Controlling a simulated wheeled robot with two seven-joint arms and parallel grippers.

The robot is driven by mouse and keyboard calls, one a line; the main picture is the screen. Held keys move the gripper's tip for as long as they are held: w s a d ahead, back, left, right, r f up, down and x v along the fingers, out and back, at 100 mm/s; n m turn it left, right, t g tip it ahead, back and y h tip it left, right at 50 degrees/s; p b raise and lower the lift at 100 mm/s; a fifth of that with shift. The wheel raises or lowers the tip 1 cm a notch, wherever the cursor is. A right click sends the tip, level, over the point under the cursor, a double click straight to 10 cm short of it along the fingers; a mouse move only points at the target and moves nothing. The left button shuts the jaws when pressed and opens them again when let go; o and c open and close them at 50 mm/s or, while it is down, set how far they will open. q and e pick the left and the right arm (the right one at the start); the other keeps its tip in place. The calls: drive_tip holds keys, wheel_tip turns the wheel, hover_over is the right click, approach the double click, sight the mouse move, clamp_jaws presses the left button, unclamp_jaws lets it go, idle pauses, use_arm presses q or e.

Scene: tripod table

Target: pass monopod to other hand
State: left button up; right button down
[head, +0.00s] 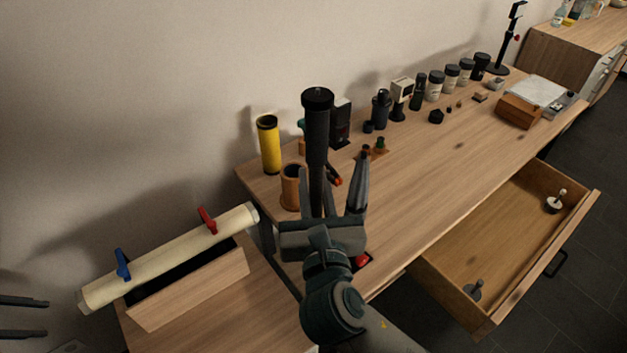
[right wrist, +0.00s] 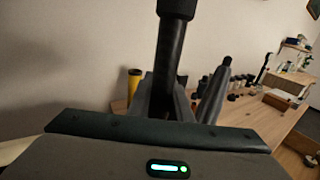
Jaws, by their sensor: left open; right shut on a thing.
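The black monopod (head: 317,128) is upright, its thick grip at the top and its thinner shaft running down into my right gripper (head: 335,195). My right gripper is shut on the shaft; its palm hides the lower end. In the right wrist view the monopod (right wrist: 172,45) rises between the fingers and its top is cut off. My left gripper (head: 22,317) shows only as two dark fingertips at the left edge of the head view. It is open and empty, well apart from the monopod.
A yellow cylinder (head: 269,145) and a brown cup (head: 293,188) stand behind the monopod. Several bottles and jars line the wall. A cream tube (head: 170,262) with red and blue clamps lies on a wooden box at left. An open drawer (head: 510,245) juts out at right.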

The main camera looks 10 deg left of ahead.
use_arm(q)
drive_tip(key=s+a+f+g+y, duration=0.2)
drive_tip(key=s+a+f, duration=0.1)
drive_tip(key=s+f, duration=0.8)
drive_tip(key=s+d+f, duration=0.3)
drive_tip(key=f, duration=0.2)
drive_tip(key=s+d+f+m, duration=0.1)
drive_tip(key=s+d+f, duration=0.1)
drive_tip(key=d+f, duration=1.65)
drive_tip(key=s+d+f+n, duration=0.1)
drive_tip(key=s+d+f, duration=0.25)
drive_tip(key=d, duration=0.65)
drive_tip(key=s+d+f, duration=0.2)
drive_tip(key=d+f, duration=0.3)
drive_tip(key=d, duration=0.5)
drive_tip(key=w+d+f+n+g+y, duration=0.1)
drive_tip(key=w+d+f+n+y, duration=0.1)
drive_tip(key=w+d+n, duration=0.4)
drive_tip(key=d+n, duration=0.3)
drive_tip(key=n, duration=0.1)
drive_tip(key=shift+w+d+f+g, duration=0.3)
drive_tip(key=shift+d, duration=0.1)
